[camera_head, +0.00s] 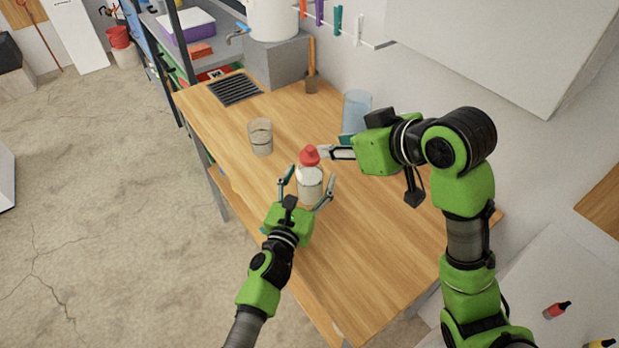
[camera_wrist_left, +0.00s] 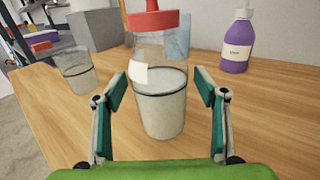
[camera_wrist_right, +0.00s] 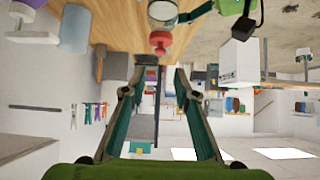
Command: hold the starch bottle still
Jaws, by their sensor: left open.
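The starch bottle (camera_head: 310,187) is clear with whitish contents and a red top (camera_head: 309,155); it stands upright on the wooden table. It also shows in the left wrist view (camera_wrist_left: 162,105), between the fingers. My left gripper (camera_head: 305,190) is open around its near side, with a gap visible on each side of the bottle. My right gripper (camera_head: 327,152) is beside the red top, to its right. In the right wrist view its fingers (camera_wrist_right: 154,80) are spread with nothing between them, and the red top (camera_wrist_right: 160,41) shows beyond them.
A clear glass (camera_head: 260,138) stands to the left of the bottle. A bluish container (camera_head: 355,108) stands behind, near the wall. A purple bottle (camera_wrist_left: 237,45) shows in the left wrist view. The table's front right (camera_head: 365,265) is clear.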

